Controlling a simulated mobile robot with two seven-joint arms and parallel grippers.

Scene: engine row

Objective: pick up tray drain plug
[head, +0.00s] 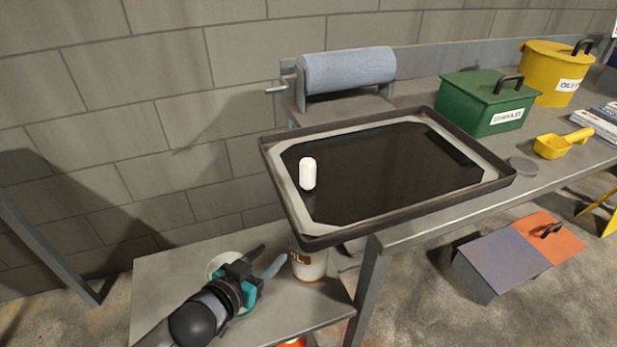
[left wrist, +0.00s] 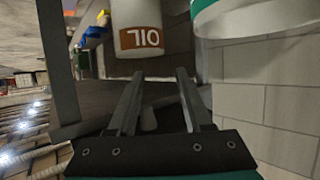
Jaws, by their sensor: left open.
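A black tray (head: 278,187) with a pale inner border and dark liquid-like surface overhangs the bench's left end. A small white rounded cylinder (head: 307,173) stands at the tray's left side; it may be the drain plug, but I cannot tell. My left gripper (head: 265,262) is open, below and left of the tray, over the lower shelf. In the left wrist view its two fingers (left wrist: 160,85) are apart, and a small greyish shape (left wrist: 149,118) shows between them, unclear. My right gripper is not in view.
A white "OIL" container (head: 308,264), also in the left wrist view (left wrist: 138,12), stands under the tray beside my left gripper. A white round vessel (head: 217,262) is partly hidden behind the gripper. A paper roll (head: 347,70), green bin (head: 470,101) and yellow bin (head: 548,70) stand behind.

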